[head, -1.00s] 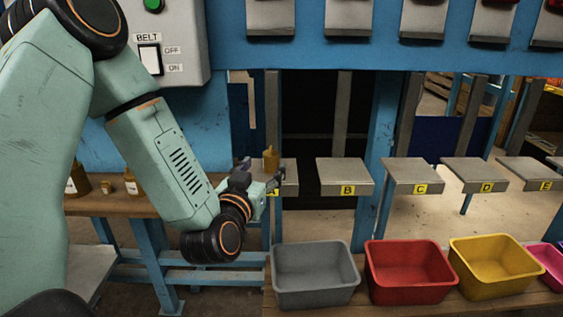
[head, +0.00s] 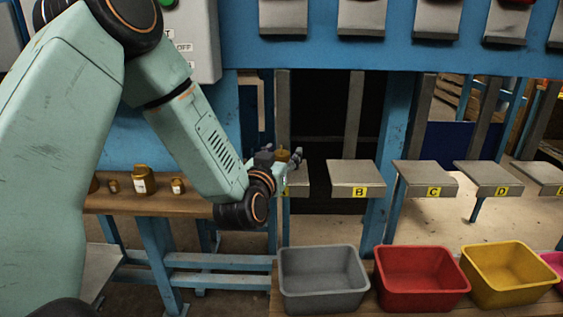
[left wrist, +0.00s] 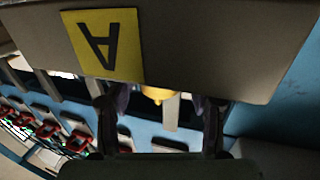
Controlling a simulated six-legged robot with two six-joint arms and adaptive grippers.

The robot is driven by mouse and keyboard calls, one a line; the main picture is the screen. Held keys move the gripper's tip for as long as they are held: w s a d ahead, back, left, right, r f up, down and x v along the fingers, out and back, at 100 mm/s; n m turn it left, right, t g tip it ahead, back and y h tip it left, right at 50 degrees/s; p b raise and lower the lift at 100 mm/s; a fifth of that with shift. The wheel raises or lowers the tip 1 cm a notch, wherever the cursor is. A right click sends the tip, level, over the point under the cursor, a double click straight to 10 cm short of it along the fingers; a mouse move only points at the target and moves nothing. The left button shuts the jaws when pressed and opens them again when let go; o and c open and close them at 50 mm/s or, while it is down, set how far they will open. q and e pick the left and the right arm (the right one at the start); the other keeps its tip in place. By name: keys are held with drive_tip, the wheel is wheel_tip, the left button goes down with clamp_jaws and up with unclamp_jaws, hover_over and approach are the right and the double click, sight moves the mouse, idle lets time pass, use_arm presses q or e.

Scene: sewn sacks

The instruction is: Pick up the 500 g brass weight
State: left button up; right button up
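A brass weight (head: 283,155) is on platform A (head: 298,180); its marking cannot be read here. My left gripper (head: 279,159) is at that platform, with a finger on each side of the weight. In the left wrist view, which is upside down, the knobbed top of the weight (left wrist: 157,95) shows beyond the edge of the platform marked A (left wrist: 205,45). The open fingers (left wrist: 160,108) stand either side of it with gaps. Several other brass weights (head: 143,180) stand on the wooden bench at the left, their labels too small to read. My right gripper is not in view.
A grey bin (head: 322,280), a red bin (head: 420,277) and a yellow bin (head: 508,274) stand in front, below the platforms. Platform B (head: 356,174) and platform C (head: 425,176) are empty. A belt switch box (head: 200,45) hangs at upper left. The wooden bench (head: 190,206) runs at left.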

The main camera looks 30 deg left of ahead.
use_arm(q)
drive_tip(key=shift+d, duration=0.1)
drive_tip(key=shift+c, duration=0.7)
drive_tip(key=shift+a, duration=0.2)
drive_tip(key=c, duration=0.5)
drive_tip(key=shift+d, duration=0.1)
clamp_jaws()
drive_tip(key=shift+f, duration=0.1)
drive_tip(key=shift+r, duration=0.2)
